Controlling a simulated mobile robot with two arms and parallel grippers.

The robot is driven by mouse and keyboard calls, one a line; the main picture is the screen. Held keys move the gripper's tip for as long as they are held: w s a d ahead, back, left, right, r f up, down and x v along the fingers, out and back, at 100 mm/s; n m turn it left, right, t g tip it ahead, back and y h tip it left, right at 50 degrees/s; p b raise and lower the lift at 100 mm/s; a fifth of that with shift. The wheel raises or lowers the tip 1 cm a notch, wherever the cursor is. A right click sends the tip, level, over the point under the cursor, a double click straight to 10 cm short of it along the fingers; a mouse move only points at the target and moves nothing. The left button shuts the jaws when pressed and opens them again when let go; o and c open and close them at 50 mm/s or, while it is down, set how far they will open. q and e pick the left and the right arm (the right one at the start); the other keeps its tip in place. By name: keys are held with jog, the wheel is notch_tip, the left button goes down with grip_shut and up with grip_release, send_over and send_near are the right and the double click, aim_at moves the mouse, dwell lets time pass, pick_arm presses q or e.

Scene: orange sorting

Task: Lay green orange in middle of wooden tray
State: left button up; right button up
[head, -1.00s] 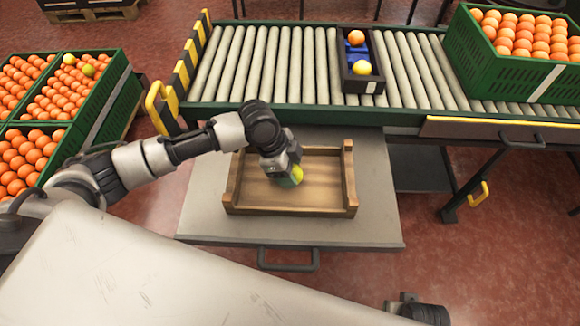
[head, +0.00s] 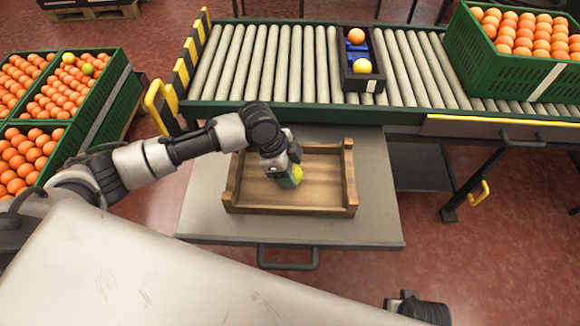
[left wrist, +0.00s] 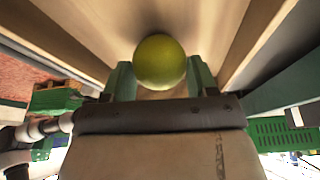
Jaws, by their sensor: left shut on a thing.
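The green orange (head: 297,172) is yellow-green and sits between the fingers of my left gripper (head: 291,178), over the middle of the wooden tray (head: 290,209). In the left wrist view the green orange (left wrist: 159,62) shows between the two green fingertips of my left gripper (left wrist: 160,78), which is shut on it. The tray's wooden floor and side walls show around it there. I cannot tell whether the fruit touches the tray floor. At the bottom right of the head view, a dark part of my right arm shows, but its fingers cannot be made out.
The tray stands on a grey table (head: 380,205). Behind it runs a roller conveyor (head: 270,65) with a dark box (head: 362,76) holding an orange and a yellow fruit. A green crate of oranges (head: 510,70) stands at the right, and more green crates (head: 112,98) stand at the left.

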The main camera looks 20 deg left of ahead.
pick_arm(q)
jog(key=shift+f, duration=0.25)
pick_arm(e)
jog(key=shift+r, duration=0.3)
